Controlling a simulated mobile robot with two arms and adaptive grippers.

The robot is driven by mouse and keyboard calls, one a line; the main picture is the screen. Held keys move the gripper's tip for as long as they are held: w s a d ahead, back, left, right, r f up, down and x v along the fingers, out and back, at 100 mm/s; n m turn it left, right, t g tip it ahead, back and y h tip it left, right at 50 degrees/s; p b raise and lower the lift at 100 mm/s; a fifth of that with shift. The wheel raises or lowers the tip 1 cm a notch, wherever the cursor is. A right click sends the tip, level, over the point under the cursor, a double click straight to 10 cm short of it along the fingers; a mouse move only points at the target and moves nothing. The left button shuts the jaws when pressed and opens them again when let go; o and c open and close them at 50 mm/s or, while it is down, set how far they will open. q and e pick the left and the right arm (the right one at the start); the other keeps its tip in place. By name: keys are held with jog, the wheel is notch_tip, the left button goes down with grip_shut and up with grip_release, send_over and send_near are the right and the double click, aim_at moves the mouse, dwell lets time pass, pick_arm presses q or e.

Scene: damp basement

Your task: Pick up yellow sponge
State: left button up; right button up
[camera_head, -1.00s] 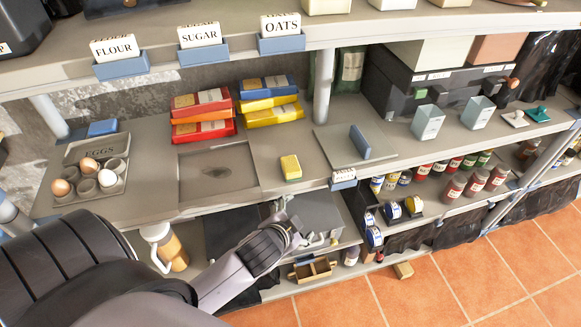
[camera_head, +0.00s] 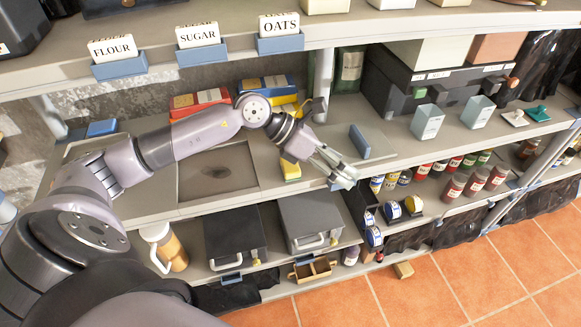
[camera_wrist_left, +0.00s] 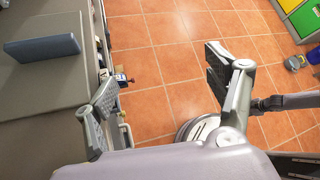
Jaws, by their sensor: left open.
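The yellow sponge (camera_head: 291,171) lies on the middle shelf in the head view, right of the dark recessed tray. My left wrist partly covers it. My left gripper (camera_head: 341,174) is to the right of the sponge, over the shelf's front edge, and points right and down. In the left wrist view its two fingers (camera_wrist_left: 160,78) are spread wide with nothing between them, above the tiled floor. The sponge does not show in that view. My right gripper is in neither current view.
A blue upright block (camera_head: 359,142) on a grey board stands right of the gripper; it also shows in the left wrist view (camera_wrist_left: 43,50). The upper shelf (camera_head: 180,72) hangs over the workspace. Two dark boxes (camera_head: 235,240) and jars sit below.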

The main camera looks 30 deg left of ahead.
aim_at(288, 163)
pick_arm(q)
jog(key=a+f+m+g+y, duration=0.15)
jog(key=a+y, duration=0.55)
jog(key=a, duration=0.8)
jog(key=shift+n, duration=0.25)
jog(key=f+p, duration=0.1)
jog(key=f, duration=0.1)
jog(key=f+p, duration=0.1)
jog(key=f, duration=0.1)
jog(key=f+p, duration=0.1)
jog(key=f, duration=0.2)
jog(key=shift+w+d, duration=0.3)
jog(key=shift+w, duration=0.1)
jog(key=shift+w+d+f, duration=0.1)
jog(key=shift+w+f, duration=0.05)
jog(key=shift+f, duration=0.3)
jog(key=shift+c, duration=0.2)
jog(key=c, duration=1.1)
jog(key=shift+r+p, duration=0.2)
jog(key=shift+p, duration=0.1)
